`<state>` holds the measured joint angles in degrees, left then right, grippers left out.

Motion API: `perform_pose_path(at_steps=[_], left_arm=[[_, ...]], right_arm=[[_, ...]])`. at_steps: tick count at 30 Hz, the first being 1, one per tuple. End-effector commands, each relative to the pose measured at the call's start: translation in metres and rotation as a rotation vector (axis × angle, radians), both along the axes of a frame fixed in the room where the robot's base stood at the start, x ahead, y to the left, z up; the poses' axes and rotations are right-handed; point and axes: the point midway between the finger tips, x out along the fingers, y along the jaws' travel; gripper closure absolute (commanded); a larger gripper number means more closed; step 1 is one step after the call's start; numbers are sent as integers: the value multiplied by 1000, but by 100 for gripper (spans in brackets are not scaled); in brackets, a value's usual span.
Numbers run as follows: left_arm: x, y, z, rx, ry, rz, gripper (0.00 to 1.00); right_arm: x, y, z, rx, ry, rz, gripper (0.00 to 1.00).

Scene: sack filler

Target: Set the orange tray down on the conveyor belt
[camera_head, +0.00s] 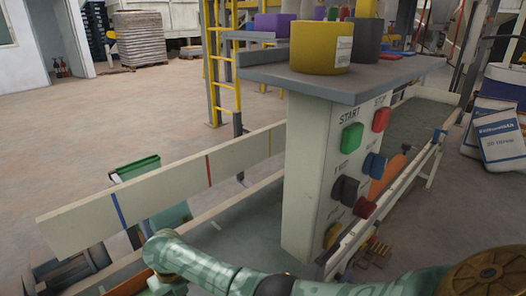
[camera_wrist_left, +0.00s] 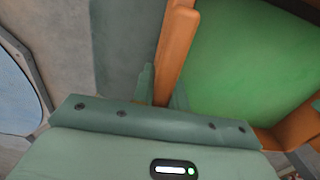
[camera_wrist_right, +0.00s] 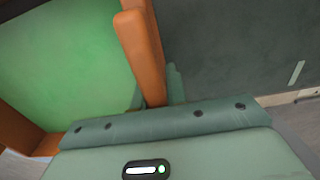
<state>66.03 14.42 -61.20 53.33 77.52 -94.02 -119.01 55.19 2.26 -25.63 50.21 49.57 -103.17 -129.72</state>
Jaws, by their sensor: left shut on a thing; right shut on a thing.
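The orange tray with a green floor shows in the left wrist view (camera_wrist_left: 178,38) and the right wrist view (camera_wrist_right: 138,45). My left gripper (camera_wrist_left: 163,88) is shut on one orange side wall. My right gripper (camera_wrist_right: 156,88) is shut on the opposite wall. The dark grey conveyor belt (camera_head: 420,120) runs behind the post, and its surface lies beside the tray in the right wrist view (camera_wrist_right: 225,50). I cannot tell whether the tray touches the belt.
A yellow tape roll (camera_head: 320,47) sits on the shelf. A pale side rail (camera_head: 180,180) edges the belt. White sacks (camera_head: 497,135) stand at right.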

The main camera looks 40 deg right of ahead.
Motion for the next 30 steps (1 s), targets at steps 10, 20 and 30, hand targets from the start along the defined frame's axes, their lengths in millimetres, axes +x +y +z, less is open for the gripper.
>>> perform_pose_path(at_steps=[10,20,30], left_arm=[[0,1,-8,3,1,4,100],[0,2,-26,4,1,3,100],[0,2,-43,5,1,2,77]], right_arm=[[1,-1,-6,-2,0,0,100],[1,-1,-25,-1,0,0,100],[1,-1,-43,0,0,0,77]])
